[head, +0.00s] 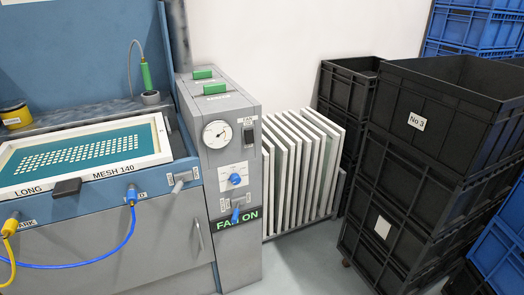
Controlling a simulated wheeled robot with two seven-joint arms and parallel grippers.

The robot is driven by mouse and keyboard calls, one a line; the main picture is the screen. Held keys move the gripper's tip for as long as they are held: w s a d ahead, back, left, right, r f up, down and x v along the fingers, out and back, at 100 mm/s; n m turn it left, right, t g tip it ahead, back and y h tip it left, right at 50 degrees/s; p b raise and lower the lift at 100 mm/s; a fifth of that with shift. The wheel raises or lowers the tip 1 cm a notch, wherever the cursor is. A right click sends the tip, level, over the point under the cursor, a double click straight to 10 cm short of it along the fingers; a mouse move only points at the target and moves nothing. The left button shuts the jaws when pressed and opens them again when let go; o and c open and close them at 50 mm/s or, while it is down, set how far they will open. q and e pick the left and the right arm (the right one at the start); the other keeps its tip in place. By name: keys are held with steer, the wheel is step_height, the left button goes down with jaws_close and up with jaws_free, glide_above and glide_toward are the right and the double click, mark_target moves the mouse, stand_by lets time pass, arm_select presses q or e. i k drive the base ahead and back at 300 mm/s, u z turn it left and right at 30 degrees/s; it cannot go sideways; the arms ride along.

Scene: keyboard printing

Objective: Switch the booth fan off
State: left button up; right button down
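The grey control cabinet (240,262) stands right of the screen-printing booth. A sign (237,219) low on its front reads "FAN ON" in green letters on black. A small dark switch (248,135) sits at the upper right of the front, under a small label (247,121) that seems to read "FAN". Its exact position is too small to tell. Neither of my grippers is in view.
Left is a framed screen (82,155) marked "LONG" and "MESH 140", with blue and yellow cables in front. Two green blocks (215,88) sit on the cabinet top. A rack of white frames (300,170) and stacked black crates (410,170) stand right. Some floor (305,262) is clear.

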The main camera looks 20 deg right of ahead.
mark_target(249, 133)
steer(key=z, duration=1)
steer(key=i, duration=0.65)
steer(key=u, duration=0.95)
